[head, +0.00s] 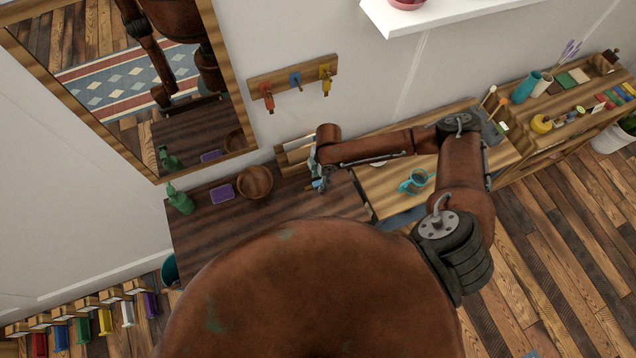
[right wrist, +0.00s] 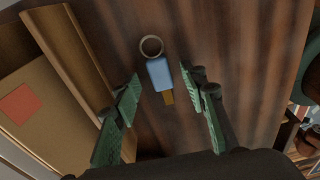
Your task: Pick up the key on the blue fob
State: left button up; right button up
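The key's blue fob (right wrist: 160,74), with a metal ring (right wrist: 151,46) at one end and a brass-coloured key part (right wrist: 168,98) at the other, lies on the dark wooden top in the right wrist view. My right gripper (right wrist: 161,84) is open, with a green finger on either side of the fob and visible gaps between. In the head view my right gripper (head: 319,182) is low over the dark table (head: 225,232); the key cannot be made out there. My left gripper is not in view.
A wooden bowl (head: 255,182), a purple block (head: 222,194) and a green bottle (head: 180,199) stand left of the gripper. A cardboard-coloured box (right wrist: 42,108) is close by on the left.

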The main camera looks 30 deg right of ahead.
jog(key=shift+f, duration=0.3)
grip_shut()
dwell(0.3)
jog(key=shift+r, duration=0.1)
jog(key=shift+r, duration=0.6)
jog(key=s+a+r+b, duration=0.1)
jog(key=s+a+r, duration=0.8)
jog(key=s+r, duration=0.2)
jog(key=shift+r, duration=0.35)
